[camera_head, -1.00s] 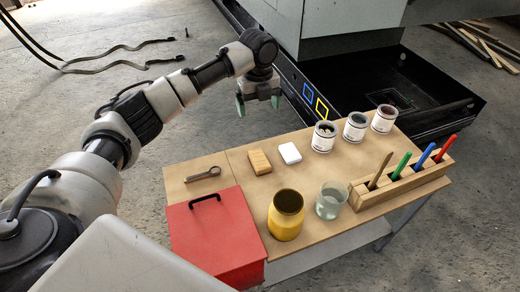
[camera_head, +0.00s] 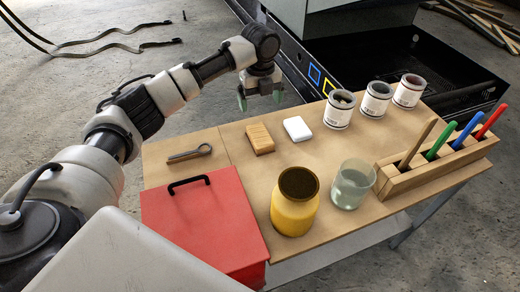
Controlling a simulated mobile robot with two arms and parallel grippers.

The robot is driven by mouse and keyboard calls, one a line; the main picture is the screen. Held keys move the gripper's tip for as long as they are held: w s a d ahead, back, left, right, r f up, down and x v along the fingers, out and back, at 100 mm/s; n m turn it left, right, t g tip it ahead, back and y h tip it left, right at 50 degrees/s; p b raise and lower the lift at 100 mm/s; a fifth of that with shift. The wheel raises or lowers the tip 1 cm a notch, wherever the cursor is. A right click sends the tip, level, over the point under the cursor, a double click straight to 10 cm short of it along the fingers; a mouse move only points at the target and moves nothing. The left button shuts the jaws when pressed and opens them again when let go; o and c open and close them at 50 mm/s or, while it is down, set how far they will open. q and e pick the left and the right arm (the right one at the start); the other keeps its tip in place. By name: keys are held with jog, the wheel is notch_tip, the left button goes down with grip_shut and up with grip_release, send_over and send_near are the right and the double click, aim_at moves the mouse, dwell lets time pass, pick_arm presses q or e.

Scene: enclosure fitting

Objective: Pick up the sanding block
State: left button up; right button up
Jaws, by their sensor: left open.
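The sanding block is probably the small tan wooden block (camera_head: 260,138) lying on the table, left of a white block (camera_head: 298,129). My left gripper (camera_head: 260,97) is open and empty, fingers pointing down, above and beyond the far edge of the table, behind the tan block and apart from it. My right gripper is not in view.
On the table (camera_head: 240,175) stand a red toolbox (camera_head: 200,225), a metal pin (camera_head: 189,154), a yellow jar (camera_head: 294,205), a glass (camera_head: 352,187), several label-wrapped cans (camera_head: 374,100) and a wooden marker holder (camera_head: 435,165). A dark open tray (camera_head: 420,75) lies behind.

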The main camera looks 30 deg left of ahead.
aim_at(259, 133)
pick_arm(q)
notch_tip(259, 133, down, 2)
jog(key=shift+b, duration=0.4)
notch_tip(259, 133, down, 5)
jog(key=shift+f, duration=0.1)
jog(key=f, duration=0.3)
jog(key=f+b, duration=0.1)
jog(key=f, duration=0.1)
jog(key=shift+s+a, duration=0.1)
jog(key=shift+s, duration=0.25)
jog(key=shift+f, duration=0.15)
jog(key=c, duration=1)
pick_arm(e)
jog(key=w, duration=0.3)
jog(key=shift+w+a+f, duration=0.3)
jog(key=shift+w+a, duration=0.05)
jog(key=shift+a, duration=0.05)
